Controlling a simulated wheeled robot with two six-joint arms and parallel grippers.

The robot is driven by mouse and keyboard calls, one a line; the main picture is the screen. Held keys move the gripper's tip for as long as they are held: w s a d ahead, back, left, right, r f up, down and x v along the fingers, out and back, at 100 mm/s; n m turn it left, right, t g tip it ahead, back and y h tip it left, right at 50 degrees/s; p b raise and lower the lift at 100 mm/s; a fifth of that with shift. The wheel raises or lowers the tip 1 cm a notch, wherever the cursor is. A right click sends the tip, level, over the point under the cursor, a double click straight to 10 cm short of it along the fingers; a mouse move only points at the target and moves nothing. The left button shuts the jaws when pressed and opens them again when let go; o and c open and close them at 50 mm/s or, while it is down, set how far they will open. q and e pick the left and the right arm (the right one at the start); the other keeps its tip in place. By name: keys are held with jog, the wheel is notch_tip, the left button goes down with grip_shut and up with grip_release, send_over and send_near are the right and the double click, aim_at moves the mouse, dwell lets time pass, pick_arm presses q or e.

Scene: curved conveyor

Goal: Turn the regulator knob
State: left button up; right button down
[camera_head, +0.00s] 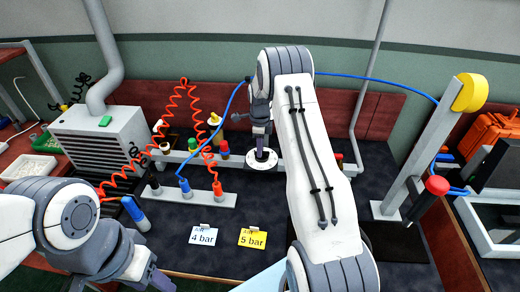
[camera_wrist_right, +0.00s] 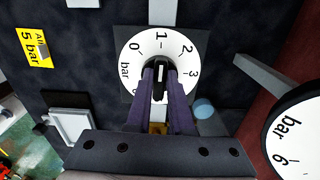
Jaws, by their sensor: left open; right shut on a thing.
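The regulator knob (camera_wrist_right: 160,76) is black with a white line and sits at the centre of a white dial (camera_wrist_right: 133,62) marked 0, 1, 2, 3 and bar. The line points roughly towards 1. The dial's lower part is hidden behind the fingers. My right gripper (camera_wrist_right: 161,84) is shut on the knob, one purple finger on each side. In the head view the right gripper (camera_head: 262,143) reaches down onto the white dial (camera_head: 262,160), and the knob is hidden there. My left gripper (camera_head: 158,284) is open and empty at the lower left, away from the dial.
A white 4 bar card (camera_head: 204,235) and a yellow 5 bar card (camera_head: 252,238) lie on the dark bench. A round gauge (camera_wrist_right: 298,135) is right of the dial in the wrist view. A grey post with a red knob (camera_head: 437,186) stands at right. Coiled red hoses (camera_head: 181,90) hang at left.

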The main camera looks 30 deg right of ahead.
jog(key=m, duration=0.4)
jog(key=shift+w+d+m, duration=0.1)
jog(key=shift+m, duration=0.2)
jog(key=shift+d+m, duration=0.1)
jog(key=shift+m, duration=1.8)
jog(key=c, duration=0.8)
grip_release()
jog(key=shift+r, duration=0.15)
notch_tip(320, 180, up, 10)
jog(key=b, duration=0.1)
jog(key=shift+r+b, duration=0.15)
jog(key=shift+b, duration=0.2)
